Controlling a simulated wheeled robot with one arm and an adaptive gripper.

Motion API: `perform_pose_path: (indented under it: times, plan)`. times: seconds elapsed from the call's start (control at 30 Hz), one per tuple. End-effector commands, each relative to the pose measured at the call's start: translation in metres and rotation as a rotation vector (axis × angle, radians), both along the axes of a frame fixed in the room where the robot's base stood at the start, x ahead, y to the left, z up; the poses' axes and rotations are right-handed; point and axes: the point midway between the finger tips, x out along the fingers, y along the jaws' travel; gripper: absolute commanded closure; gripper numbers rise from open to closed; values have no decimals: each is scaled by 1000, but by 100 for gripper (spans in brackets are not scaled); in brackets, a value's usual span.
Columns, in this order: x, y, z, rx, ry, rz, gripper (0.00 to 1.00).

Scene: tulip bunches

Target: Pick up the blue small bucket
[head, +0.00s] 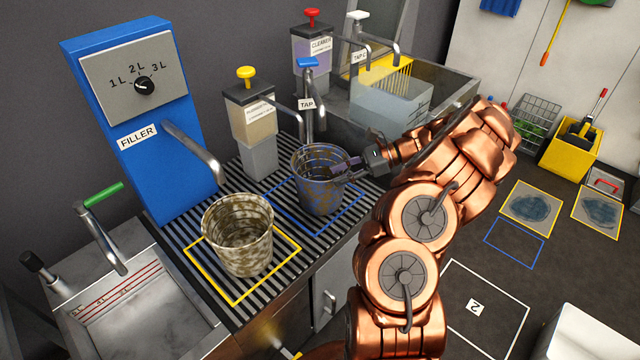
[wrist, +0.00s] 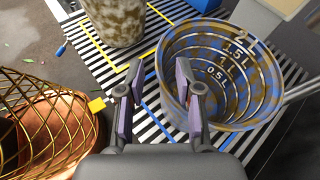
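The blue small bucket (head: 318,192) stands upright on the slatted counter within a blue outline, stained with brown patches. In the wrist view the bucket (wrist: 228,118) shows its open top and volume marks inside. My gripper (head: 347,167) is at the bucket's right-hand rim in the head view. In the wrist view my gripper (wrist: 157,88) is open with nothing visible gripped. Its right finger overlaps the near part of the bucket's rim, and its left finger is outside the bucket. I cannot tell whether either finger touches the wall.
A stained pale bucket (head: 238,236) stands left in a yellow outline. The blue filler (head: 136,150) and its spout, a soap dispenser (head: 254,130) and the tap (head: 308,92) stand behind. Sinks flank the counter. A clear container (head: 391,108) is in the back sink.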

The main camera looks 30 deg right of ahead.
Motion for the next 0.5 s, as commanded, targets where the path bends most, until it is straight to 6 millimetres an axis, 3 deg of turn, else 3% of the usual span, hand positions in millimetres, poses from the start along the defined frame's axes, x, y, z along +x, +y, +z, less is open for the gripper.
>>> perform_pose_path:
  times: [0.5]
  plan:
    - [26,39,-20,-1,0,-1,65]
